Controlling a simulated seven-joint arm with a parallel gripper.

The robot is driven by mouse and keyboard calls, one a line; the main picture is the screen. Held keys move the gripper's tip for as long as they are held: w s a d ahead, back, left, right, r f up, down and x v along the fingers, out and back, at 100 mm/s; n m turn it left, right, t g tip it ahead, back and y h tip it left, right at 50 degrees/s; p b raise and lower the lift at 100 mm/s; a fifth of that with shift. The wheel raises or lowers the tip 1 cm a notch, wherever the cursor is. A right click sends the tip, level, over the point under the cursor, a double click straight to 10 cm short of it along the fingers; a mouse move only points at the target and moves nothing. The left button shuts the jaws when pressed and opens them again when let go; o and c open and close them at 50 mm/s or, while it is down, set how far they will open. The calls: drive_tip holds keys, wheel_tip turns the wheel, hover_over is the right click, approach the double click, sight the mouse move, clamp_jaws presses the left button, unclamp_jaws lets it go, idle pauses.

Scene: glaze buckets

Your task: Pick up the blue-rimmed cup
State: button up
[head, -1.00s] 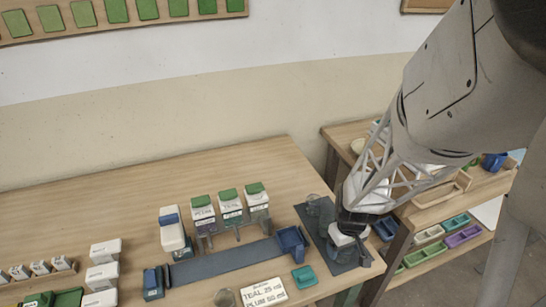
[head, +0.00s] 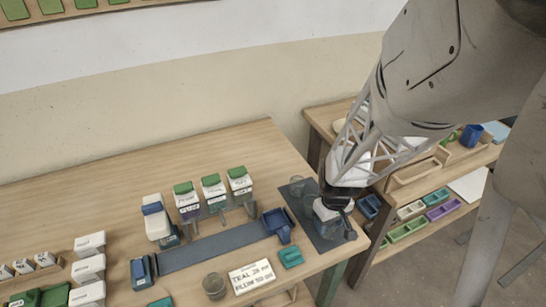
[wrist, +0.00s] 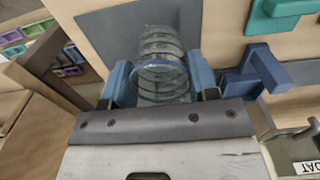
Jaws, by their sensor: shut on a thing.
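The blue-rimmed cup (wrist: 160,70) is clear and ribbed, with its round blue rim facing the wrist camera. It sits between the two blue finger pads of my gripper (wrist: 160,82), which is shut on it. In the head view my gripper (head: 337,207) points down over the dark mat (head: 300,195) at the table's right end. The cup shows there only partly, under the gripper. I cannot tell whether its base touches the mat.
A blue scoop-like holder (head: 278,224) and a teal block (head: 291,257) are left of the mat. Several green-topped cartons (head: 213,190) stand behind the long dark strip (head: 215,247). A grey cup (head: 214,286) and a label card (head: 251,277) lie in front. A shelf (head: 440,170) stands right.

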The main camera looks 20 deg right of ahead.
drive_tip(key=shift+r, duration=3)
drive_tip(key=shift+w+a, duration=0.1)
